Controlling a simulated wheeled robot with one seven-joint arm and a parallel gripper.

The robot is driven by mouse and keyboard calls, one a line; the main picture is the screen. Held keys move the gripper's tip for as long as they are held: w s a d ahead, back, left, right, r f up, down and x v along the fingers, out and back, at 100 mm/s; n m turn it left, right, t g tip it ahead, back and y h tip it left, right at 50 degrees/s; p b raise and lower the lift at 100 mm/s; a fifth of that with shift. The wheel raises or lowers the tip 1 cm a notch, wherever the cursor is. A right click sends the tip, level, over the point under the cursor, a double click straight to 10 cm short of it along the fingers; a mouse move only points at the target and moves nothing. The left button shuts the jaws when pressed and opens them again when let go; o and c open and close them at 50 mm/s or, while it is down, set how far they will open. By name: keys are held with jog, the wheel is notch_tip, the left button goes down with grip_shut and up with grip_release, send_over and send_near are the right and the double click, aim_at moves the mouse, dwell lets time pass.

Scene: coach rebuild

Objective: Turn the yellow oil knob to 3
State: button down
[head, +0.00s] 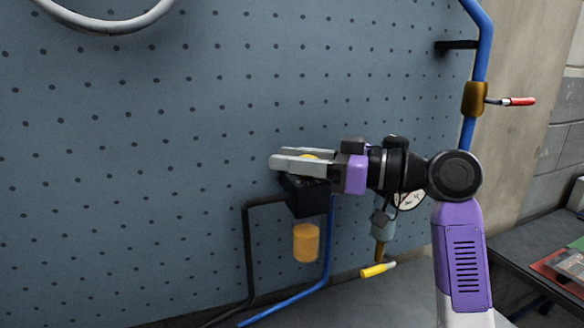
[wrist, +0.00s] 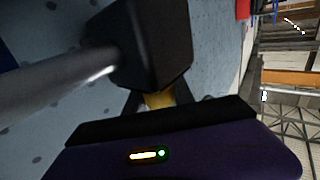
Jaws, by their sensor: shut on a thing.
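The yellow oil knob (head: 311,156) sits on top of a black block (head: 306,196) on the pegboard, mostly covered by my gripper's fingers. My gripper (head: 290,161) reaches in from the right, level, and is shut on the knob. In the wrist view a small patch of the yellow knob (wrist: 160,98) shows between dark parts. No number scale or pointer is visible, so I cannot tell the knob's setting.
A yellow bowl (head: 306,243) hangs under the black block. Black and blue pipes run below it. A gauge (head: 410,199) and a yellow-handled valve (head: 377,269) stand close to my arm. A red-handled valve (head: 517,101) is at the upper right. The pegboard (head: 130,170) left of the block is clear.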

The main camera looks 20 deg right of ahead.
jog(key=shift+g, duration=0.3)
jog(key=c, duration=1.1)
grip_release()
jog(key=shift+o, duration=0.2)
notch_tip(320, 180, up, 20)
jog(key=b, duration=0.1)
jog(key=shift+b, duration=0.3)
